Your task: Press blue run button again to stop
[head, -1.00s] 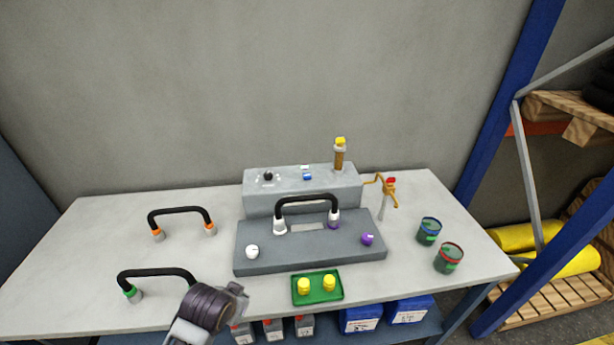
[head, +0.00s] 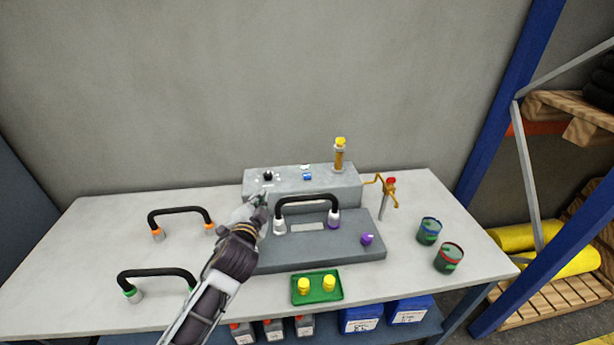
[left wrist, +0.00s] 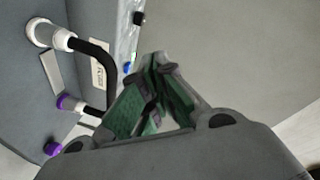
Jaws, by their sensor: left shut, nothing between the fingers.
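The blue run button (head: 307,177) is on top of the grey control box (head: 325,190) at the back of the table. A small blue spot, likely this button, shows in the left wrist view (left wrist: 127,68) beside my fingers. My left gripper (head: 262,198) is shut and empty, in front of the left part of the box, left of and apart from the button. Its green-padded fingers (left wrist: 156,64) come together in the left wrist view. Whether the button is pressed in cannot be told. My right gripper is not in view.
A black knob (head: 268,176) is on the box's left side. A black hose (head: 306,200) with white and purple ends arches over the grey plate (head: 330,248) close to my gripper. A yellow-capped cylinder (head: 340,155) stands at the box's right. Two cans stand at the right.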

